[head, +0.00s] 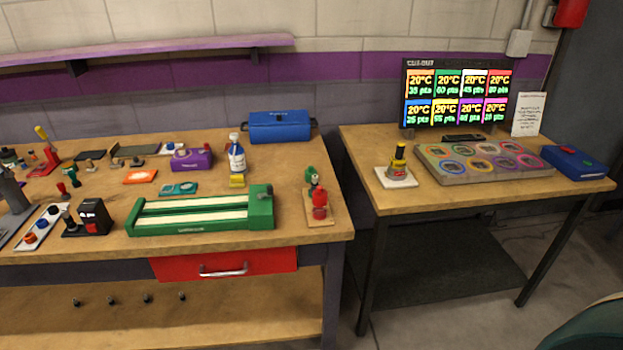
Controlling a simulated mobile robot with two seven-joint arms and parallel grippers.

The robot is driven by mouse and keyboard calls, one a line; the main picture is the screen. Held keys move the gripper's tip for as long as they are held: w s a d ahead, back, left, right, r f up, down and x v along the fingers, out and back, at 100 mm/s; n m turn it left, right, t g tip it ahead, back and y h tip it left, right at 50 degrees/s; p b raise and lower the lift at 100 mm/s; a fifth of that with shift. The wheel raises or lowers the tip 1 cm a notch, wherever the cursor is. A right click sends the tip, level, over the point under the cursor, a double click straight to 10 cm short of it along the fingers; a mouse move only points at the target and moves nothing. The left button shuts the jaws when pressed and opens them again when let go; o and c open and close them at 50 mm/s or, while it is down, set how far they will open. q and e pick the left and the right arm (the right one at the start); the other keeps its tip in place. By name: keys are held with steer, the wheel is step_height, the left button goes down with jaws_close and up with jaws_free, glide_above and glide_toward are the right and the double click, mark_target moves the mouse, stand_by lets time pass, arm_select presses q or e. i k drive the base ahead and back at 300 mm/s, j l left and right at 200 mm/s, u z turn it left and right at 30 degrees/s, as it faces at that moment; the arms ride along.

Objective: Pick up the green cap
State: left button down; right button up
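No part that I can clearly tell as a green cap shows in the head view. A small green-topped piece (310,174) stands at the right end of the workbench, behind a red piece (320,205) on a wooden base. Another small green piece (66,186) is at the left of the bench, near a white strip (37,231) with several coloured round pieces. Both green pieces are too small to tell what they are. Neither of my grippers is in view.
A green slotted track (195,228) lies along the front of the workbench (300,240). A blue toolbox (280,126), white bottle (236,155) and purple box (192,159) stand behind.

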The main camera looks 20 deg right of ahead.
mark_target(310, 171)
steer(key=l+u, duration=0.15)
steer(key=u, duration=0.4)
steer(key=l+u, duration=0.25)
steer(key=l, duration=0.3)
steer(key=l+u, duration=0.25)
steer(key=l, duration=0.3)
